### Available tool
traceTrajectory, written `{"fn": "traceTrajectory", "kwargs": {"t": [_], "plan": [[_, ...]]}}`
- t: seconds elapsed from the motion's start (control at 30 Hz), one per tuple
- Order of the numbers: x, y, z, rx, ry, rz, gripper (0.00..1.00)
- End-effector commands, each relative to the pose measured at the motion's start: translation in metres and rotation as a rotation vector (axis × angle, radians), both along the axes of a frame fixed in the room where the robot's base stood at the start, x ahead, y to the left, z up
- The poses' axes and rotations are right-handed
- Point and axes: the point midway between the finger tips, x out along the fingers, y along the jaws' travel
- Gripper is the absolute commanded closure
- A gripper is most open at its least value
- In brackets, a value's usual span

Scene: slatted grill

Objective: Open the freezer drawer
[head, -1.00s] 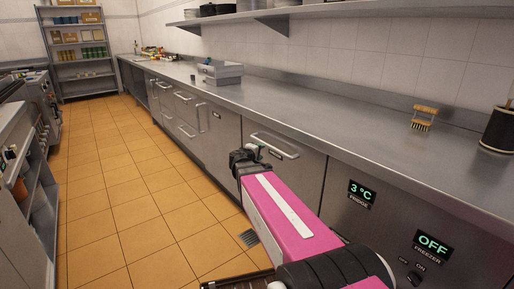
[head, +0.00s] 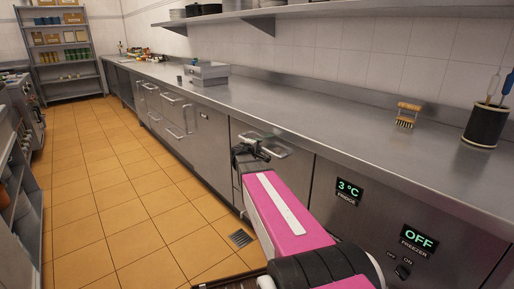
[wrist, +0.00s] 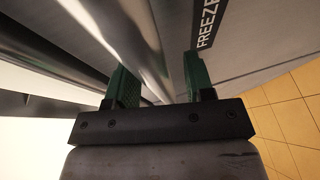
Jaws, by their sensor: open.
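The freezer drawer (head: 285,180) is a flat steel front under the counter, and it looks shut. Its bar handle (head: 275,152) runs along the top of the front, partly hidden by my gripper (head: 252,152). In the wrist view, the two green fingers of my gripper (wrist: 157,82) are apart. The shiny handle bar (wrist: 130,40) runs down into the space between them, and I cannot tell if they touch it. Part of a "FREEZE..." label (wrist: 208,22) shows on the steel front beside the right finger.
The steel counter (head: 330,135) runs above the drawers, with a brush (head: 408,115) and a black holder (head: 486,125) on it. A control panel reads "OFF FREEZER" (head: 419,239) and "3 °C FRIDGE" (head: 348,191). The tiled floor (head: 120,205) to the left is clear.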

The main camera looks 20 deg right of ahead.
Motion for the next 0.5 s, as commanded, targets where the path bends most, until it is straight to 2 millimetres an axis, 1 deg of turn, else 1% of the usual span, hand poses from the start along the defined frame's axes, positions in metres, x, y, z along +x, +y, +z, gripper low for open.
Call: {"fn": "traceTrajectory", "kwargs": {"t": [0.17,0.27,0.3,0.33,0.5], "plan": [[-0.0001,0.0,0.0,0.0,0.0,0.0,0.52],[-0.0003,0.0,0.0,0.0,0.0,0.0,0.81],[-0.0003,0.0,0.0,0.0,0.0,0.0,0.94],[-0.0003,0.0,0.0,0.0,0.0,0.0,1.0],[-0.0008,0.0008,0.0,0.0,0.0,0.0,1.0]]}}
